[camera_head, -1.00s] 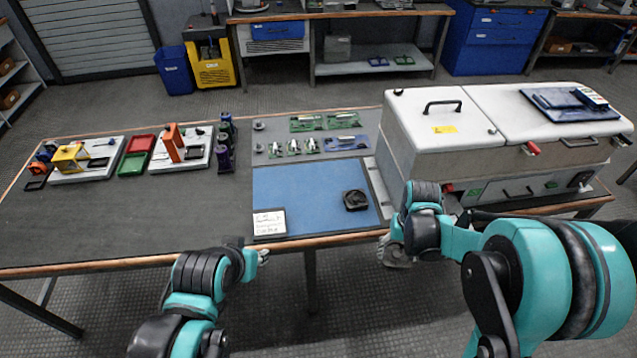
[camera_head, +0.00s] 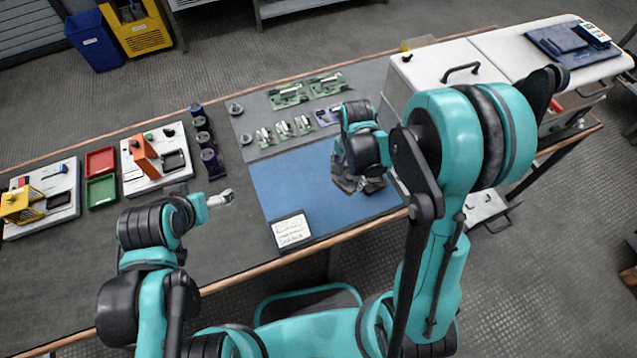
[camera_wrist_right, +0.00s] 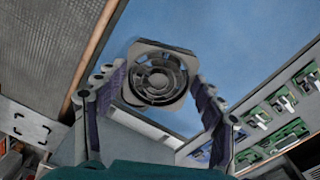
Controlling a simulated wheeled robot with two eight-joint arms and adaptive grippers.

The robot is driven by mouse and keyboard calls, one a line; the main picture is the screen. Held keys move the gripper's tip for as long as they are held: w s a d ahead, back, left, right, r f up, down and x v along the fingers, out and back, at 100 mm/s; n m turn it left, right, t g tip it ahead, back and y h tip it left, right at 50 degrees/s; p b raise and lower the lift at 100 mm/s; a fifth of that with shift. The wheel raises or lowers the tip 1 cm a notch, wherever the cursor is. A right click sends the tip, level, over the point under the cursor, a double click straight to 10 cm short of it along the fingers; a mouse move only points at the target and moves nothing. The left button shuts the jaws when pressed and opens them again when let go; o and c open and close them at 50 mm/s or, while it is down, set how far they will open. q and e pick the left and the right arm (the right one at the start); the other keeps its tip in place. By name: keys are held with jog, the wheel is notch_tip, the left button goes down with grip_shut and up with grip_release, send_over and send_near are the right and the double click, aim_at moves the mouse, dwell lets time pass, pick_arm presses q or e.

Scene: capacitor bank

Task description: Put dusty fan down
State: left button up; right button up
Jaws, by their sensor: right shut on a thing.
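The dusty fan (camera_wrist_right: 158,76) is dark grey and square with a round bladed middle. In the right wrist view it sits between the two fingers of my right gripper (camera_wrist_right: 160,82), which is shut on it. The blue mat (camera_wrist_right: 235,38) lies behind it; I cannot tell whether the fan touches it.
A white label card (camera_head: 291,231) lies on the mat's near left corner. Green circuit boards (camera_head: 288,95) lie behind the mat. A white machine with a lid (camera_head: 440,66) stands to the right. Purple-black cylinders (camera_head: 211,162) and a white fixture board (camera_head: 157,160) stand to the left.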

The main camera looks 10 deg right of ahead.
jog(key=w+a+f+b, duration=0.1)
jog(key=a+f, duration=0.1)
jog(key=a, duration=0.1)
jog(key=w+a+f, duration=0.1)
jog(key=a+f, duration=0.1)
jog(key=a, duration=0.1)
jog(key=w+a+f+b, duration=0.1)
jog(key=a+f, duration=0.1)
jog(key=a, duration=0.1)
jog(key=shift+w+b, duration=0.2)
jog(key=shift+b, duration=0.1)
notch_tip(320, 180, down, 4)
jog(key=shift+b, duration=0.95)
jog(key=shift+r, duration=0.1)
jog(key=o, duration=1.2)
